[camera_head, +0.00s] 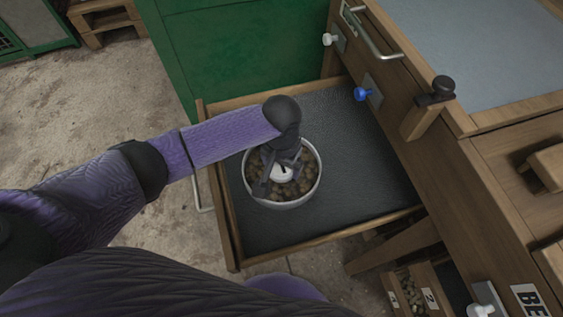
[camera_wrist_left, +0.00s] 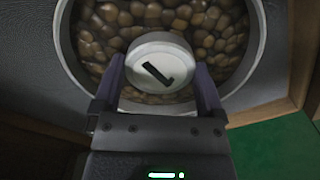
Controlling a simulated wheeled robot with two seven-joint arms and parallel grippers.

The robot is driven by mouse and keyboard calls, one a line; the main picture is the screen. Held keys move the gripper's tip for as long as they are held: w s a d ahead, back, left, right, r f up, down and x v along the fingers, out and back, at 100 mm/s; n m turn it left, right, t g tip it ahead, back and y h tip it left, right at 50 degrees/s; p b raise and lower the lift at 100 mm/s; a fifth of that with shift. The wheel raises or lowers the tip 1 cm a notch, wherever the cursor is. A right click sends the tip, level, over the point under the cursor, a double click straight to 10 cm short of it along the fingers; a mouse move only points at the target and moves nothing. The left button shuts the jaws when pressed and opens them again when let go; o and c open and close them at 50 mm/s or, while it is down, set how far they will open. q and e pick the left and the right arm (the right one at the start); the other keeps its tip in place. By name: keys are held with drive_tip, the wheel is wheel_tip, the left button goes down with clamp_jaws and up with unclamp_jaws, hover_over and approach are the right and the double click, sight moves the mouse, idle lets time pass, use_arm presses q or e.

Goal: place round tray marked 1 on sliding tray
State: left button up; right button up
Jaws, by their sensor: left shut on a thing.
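The round tray marked 1 (camera_head: 308,188) is a pale round tray full of brown rounded pieces, with a white knob at its centre. In the left wrist view the knob (camera_wrist_left: 160,64) carries a dark 1, and the tray rim (camera_wrist_left: 72,72) curves around it. My left gripper (camera_head: 276,172) is shut on the knob from above, also in the left wrist view (camera_wrist_left: 160,85). The tray is over the dark surface of the pulled-out sliding tray (camera_head: 350,140); I cannot tell whether it touches it. My right gripper is not in view.
A wooden bench (camera_head: 480,190) with a metal handle and a blue knob (camera_head: 362,94) stands on the right. A green cabinet (camera_head: 240,55) is behind the sliding tray. Below right is a box marked 2 (camera_head: 430,298). The sliding tray has bare room right of the round tray.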

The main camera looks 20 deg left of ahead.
sight(281, 167)
use_arm(q)
drive_tip(key=shift+f, duration=0.15)
drive_tip(key=o, duration=1.3)
drive_tip(key=shift+r, duration=0.45)
wheel_tip(281, 167, up, 12)
drive_tip(key=p, duration=0.7)
drive_tip(key=shift+f, duration=0.25)
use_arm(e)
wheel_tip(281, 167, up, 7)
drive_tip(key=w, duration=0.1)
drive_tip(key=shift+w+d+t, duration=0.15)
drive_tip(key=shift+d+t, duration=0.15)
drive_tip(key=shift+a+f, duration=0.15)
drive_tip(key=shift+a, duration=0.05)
